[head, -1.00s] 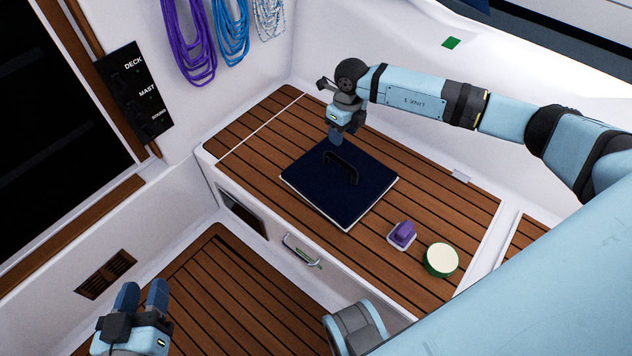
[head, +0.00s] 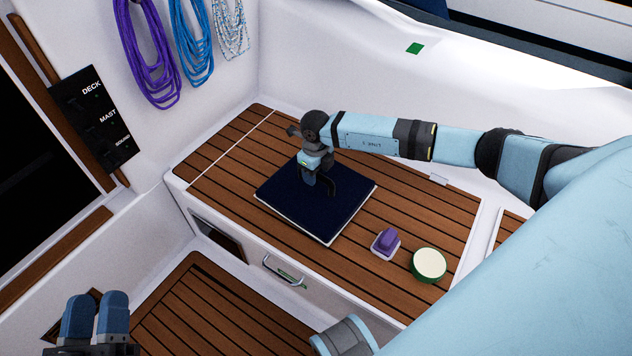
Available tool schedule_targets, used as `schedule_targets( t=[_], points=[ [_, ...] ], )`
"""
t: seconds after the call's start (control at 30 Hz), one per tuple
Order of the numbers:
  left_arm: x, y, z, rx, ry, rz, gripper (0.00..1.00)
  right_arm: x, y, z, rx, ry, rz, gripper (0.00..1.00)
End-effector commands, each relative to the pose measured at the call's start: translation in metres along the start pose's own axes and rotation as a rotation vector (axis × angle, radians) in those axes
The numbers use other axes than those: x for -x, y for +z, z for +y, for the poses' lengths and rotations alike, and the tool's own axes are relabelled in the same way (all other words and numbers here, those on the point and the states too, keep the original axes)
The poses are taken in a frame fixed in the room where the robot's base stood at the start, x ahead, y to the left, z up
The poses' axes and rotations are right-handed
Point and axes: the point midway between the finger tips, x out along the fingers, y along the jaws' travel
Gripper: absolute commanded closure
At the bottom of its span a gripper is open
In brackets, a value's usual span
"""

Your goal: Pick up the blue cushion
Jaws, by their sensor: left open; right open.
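The blue cushion (head: 310,210) is a dark navy square pad lying flat on the slatted wooden bench (head: 410,215). It has a black strap handle (head: 327,184) standing up near its middle. My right gripper (head: 311,180) points down over the cushion at the handle, open. Its fingers partly overlap the handle; I cannot tell whether they are around it or behind it. My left gripper (head: 95,312) is open and empty at the lower left, far from the cushion, over the floor area.
A purple block on a pale base (head: 386,242) and a round green-and-white tin (head: 429,265) stand right of the cushion. A metal handle (head: 283,270) is on the bench front. Coiled ropes (head: 150,55) hang on the wall beside a switch panel (head: 92,118).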

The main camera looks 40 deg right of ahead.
Motion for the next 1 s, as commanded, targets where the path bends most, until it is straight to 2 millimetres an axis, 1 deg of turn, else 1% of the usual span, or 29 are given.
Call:
schedule_targets(
  t=[0.03, 0.1, 0.33, 0.37, 0.4, 0.57, 1.0],
  points=[
    [0.0007, 0.0073, -0.0011, 0.001, 0.002, -0.011, 0.57, -0.0121, -0.0001, -0.0004, -0.002, 0.0, 0.001, 0.49],
    [0.0007, 0.0088, -0.001, 0.004, 0.004, -0.016, 0.57, -0.018, 0.0001, -0.0009, -0.002, -0.001, 0.0, 0.49],
    [0.0005, 0.0084, -0.0007, 0.005, 0.004, -0.021, 0.57, -0.0183, 0.0002, -0.0012, -0.001, -0.001, -0.001, 0.49],
    [0.0005, 0.0085, -0.0007, 0.005, 0.004, -0.022, 0.57, -0.0183, 0.0002, -0.0011, -0.001, -0.001, -0.001, 0.54],
    [0.0005, 0.0086, -0.0007, 0.005, 0.004, -0.022, 0.57, -0.0183, 0.0002, -0.0011, -0.001, -0.001, -0.001, 0.63],
    [0.0004, 0.0091, -0.0008, 0.005, 0.004, -0.023, 0.57, -0.0183, 0.0002, -0.0012, -0.001, -0.001, -0.001, 1.0],
    [0.0004, 0.0097, -0.001, 0.005, 0.003, -0.025, 0.57, -0.0182, 0.0002, -0.0012, -0.001, -0.001, -0.001, 1.0]
  ],
)
